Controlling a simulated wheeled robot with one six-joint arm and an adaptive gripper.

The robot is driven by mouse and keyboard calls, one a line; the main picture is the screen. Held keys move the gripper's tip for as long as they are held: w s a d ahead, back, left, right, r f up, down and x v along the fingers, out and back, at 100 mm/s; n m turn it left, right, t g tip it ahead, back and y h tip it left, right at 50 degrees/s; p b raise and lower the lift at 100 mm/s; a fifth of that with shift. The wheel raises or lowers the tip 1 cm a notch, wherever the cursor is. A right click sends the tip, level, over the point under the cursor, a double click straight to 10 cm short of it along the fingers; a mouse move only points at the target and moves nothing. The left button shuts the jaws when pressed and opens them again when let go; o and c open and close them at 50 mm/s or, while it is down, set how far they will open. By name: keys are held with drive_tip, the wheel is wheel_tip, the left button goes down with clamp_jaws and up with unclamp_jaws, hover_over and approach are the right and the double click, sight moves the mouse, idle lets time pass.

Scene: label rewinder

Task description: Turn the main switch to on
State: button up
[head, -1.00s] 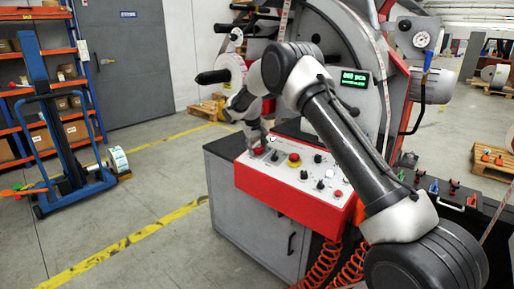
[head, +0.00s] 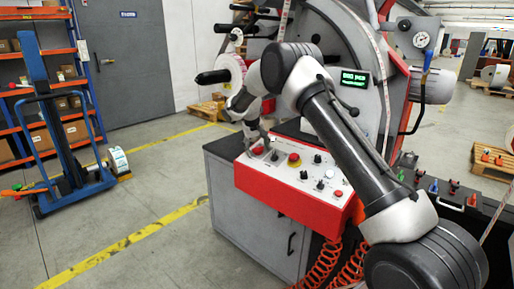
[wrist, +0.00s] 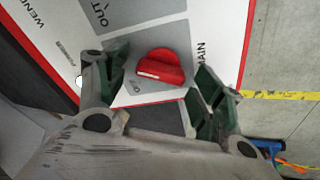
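The main switch (wrist: 160,68) is a red rotary knob on a grey patch of the panel, with "MAIN" printed beside it in the wrist view. A pale mark shows on its grip bar. My gripper (wrist: 160,92) is open, with its dark green fingertips on either side of the knob and visible gaps to it. In the head view, my gripper (head: 262,147) reaches down to the left end of the red and white control panel (head: 262,186). The red knob (head: 257,151) shows there, close to the fingers.
An emergency stop button (head: 294,158) and several small black knobs share the panel. A lit green display (head: 354,79) is on the machine. A blue lift truck (head: 62,150) stands at the left, with open floor between.

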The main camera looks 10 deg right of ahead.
drive_tip(key=v, duration=1.2)
